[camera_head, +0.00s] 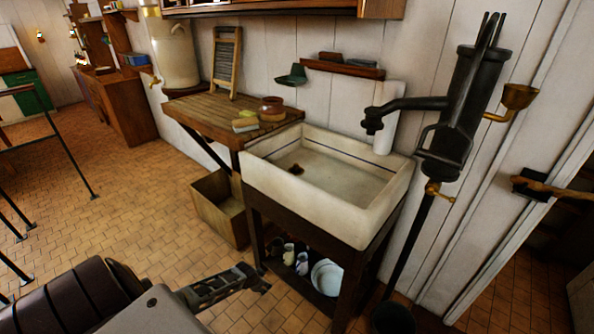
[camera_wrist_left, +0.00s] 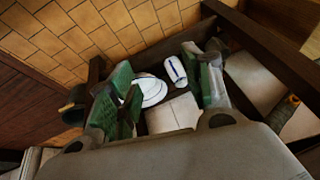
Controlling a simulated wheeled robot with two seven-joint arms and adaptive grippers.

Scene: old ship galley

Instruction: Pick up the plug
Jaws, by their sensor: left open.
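No plug can be made out for certain. A small dark brown spot (camera_head: 296,169) lies on the floor of the white stone sink (camera_head: 345,212), towards its left end; I cannot tell whether it is a plug, a drain or a stain. My left gripper (camera_head: 258,279) is low in front of the sink stand, below the basin and apart from it. In the left wrist view its green-padded fingers (camera_wrist_left: 168,93) are spread, with nothing held. White plates (camera_wrist_left: 153,89) and a white jug with a blue stripe (camera_wrist_left: 175,69) show beyond and between them. My right gripper is not in view.
The dark sink stand (camera_head: 343,297) has crockery on its low shelf. An open wooden box (camera_head: 216,222) stands left of it, under a slatted worktop (camera_head: 207,120). A black hand pump (camera_head: 452,120) rises at the sink's right.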

